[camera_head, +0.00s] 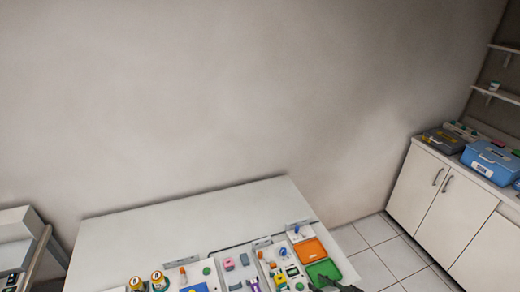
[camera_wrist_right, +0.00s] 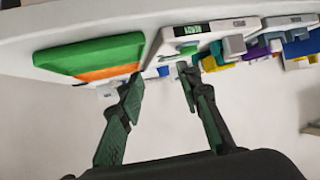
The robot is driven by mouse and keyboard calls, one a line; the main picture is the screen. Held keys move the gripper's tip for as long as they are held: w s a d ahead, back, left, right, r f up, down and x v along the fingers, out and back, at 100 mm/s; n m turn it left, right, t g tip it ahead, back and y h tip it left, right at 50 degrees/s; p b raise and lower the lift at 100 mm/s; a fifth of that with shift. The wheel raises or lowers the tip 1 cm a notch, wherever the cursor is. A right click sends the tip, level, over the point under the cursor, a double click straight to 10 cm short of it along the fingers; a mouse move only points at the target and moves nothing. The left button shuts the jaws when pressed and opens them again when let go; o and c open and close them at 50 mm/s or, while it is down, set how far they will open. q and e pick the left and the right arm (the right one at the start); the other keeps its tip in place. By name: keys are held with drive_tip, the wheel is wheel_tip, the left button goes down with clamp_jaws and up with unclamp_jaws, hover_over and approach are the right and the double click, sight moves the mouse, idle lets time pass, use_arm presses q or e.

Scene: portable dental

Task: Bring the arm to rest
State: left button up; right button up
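My right gripper (camera_head: 338,286) shows only in part at the bottom edge of the head view, by the table's right front, close to a green tray (camera_head: 325,270). In the right wrist view my right gripper (camera_wrist_right: 160,88) has its two dark fingers spread apart, with nothing held between them. The wrist view looks tilted, with the table (camera_wrist_right: 60,22) along the top and the green tray (camera_wrist_right: 95,52) at its edge. My left gripper is not in view.
The white table (camera_head: 190,213) carries an orange tray (camera_head: 309,250), white organizers with small coloured items, and two yellow-banded jars (camera_head: 158,280) along its front. Its back half is bare. A white cabinet (camera_head: 430,195) with a blue case (camera_head: 490,160) stands at right.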

drive_tip(key=shift+m+h, duration=0.4)
drive_tip(key=shift+h, duration=0.3)
drive_tip(key=s, duration=0.1)
drive_tip(key=s+a+f, duration=0.1)
drive_tip(key=s+a, duration=0.1)
drive_tip(key=shift+s+f, duration=0.3)
drive_tip(key=shift+f, duration=0.1)
drive_tip(key=s+d+f+m+g+h, duration=0.1)
drive_tip(key=s+d+m+g+h, duration=0.1)
drive_tip(key=s+d, duration=0.5)
drive_tip(key=s+d+f+m+g+h, duration=0.1)
drive_tip(key=s+d+m+g+h, duration=0.15)
drive_tip(key=s, duration=0.95)
drive_tip(key=s+d+f+m+g+h, duration=0.1)
drive_tip(key=s+d+m+g+h, duration=0.15)
drive_tip(key=s+d, duration=0.45)
drive_tip(key=s+a+f+n, duration=0.1)
drive_tip(key=s+f, duration=0.1)
drive_tip(key=f, duration=1.3)
drive_tip(key=s+a+f, duration=0.2)
drive_tip(key=f, duration=1.2)
drive_tip(key=s+f+g, duration=0.2)
drive_tip(key=s+f, duration=1.6)
drive_tip(key=s, duration=0.1)
drive_tip(key=shift+s+f+n, duration=0.3)
